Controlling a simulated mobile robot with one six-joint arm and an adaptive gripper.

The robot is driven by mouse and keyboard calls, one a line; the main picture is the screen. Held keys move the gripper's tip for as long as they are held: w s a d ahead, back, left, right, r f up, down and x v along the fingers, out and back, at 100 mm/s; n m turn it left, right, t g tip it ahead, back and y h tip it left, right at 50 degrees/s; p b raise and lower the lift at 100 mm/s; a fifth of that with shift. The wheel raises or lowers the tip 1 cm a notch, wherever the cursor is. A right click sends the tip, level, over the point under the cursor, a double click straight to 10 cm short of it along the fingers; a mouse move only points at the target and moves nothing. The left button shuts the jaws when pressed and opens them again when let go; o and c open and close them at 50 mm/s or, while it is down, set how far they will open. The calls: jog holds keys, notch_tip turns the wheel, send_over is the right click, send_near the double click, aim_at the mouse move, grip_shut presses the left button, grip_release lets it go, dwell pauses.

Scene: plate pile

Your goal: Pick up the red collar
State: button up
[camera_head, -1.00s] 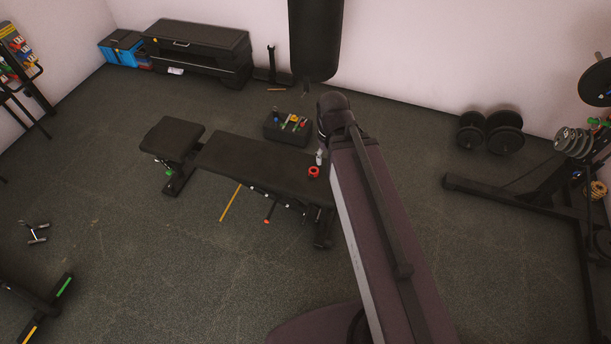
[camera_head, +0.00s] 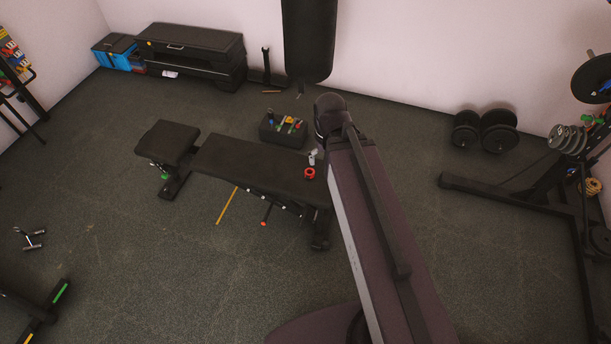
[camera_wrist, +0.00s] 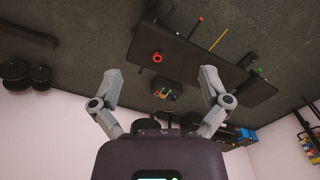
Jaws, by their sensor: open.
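The red collar (camera_head: 309,173) is a small ring lying on the right end of the black bench (camera_head: 245,160). It also shows in the wrist view (camera_wrist: 157,57), on the bench's end, between my spread fingers but well beyond them. My gripper (camera_wrist: 161,78) is open and empty, with its two grey fingers wide apart. In the head view only a pale bit of my gripper (camera_head: 313,156) shows, just above the collar in the picture; my arm hides the rest.
A black caddy (camera_head: 284,130) with colourful items stands on the floor behind the bench. A hanging black bag (camera_head: 309,40) is at the back. Dumbbells (camera_head: 485,130) and a weight rack (camera_head: 530,190) are to the right. Open floor lies in front of the bench.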

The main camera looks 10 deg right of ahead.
jog(key=w+d+f+n+t+h+b, duration=0.1)
jog(key=w+f+n+h+b, duration=0.15)
jog(key=f+b, duration=0.55)
jog(key=w+f+n+t+h+b, duration=0.1)
jog(key=w+f+n+b, duration=0.3)
jog(key=f+b, duration=0.35)
jog(key=n+t+h+b, duration=0.65)
jog(key=n+b, duration=1.35)
jog(key=b, duration=2.5)
send_near(307, 175)
jog(key=shift+s+d+r+t+y, duration=0.1)
jog(key=shift+s+r+t+y, duration=0.15)
jog(key=shift+s, duration=0.35)
jog(key=shift+s+d+r+t+y, duration=0.1)
jog(key=shift+s+r+y, duration=0.05)
jog(key=shift+s+r, duration=0.35)
jog(key=shift+w+a+f+n+t+b, duration=0.3)
jog(key=shift+a+f+n+b, duration=0.1)
jog(key=shift+f+n+b, duration=0.1)
jog(key=shift+b+x, duration=1.6)
jog(key=shift+x, duration=2.65)
jog(key=shift+d+r, duration=0.1)
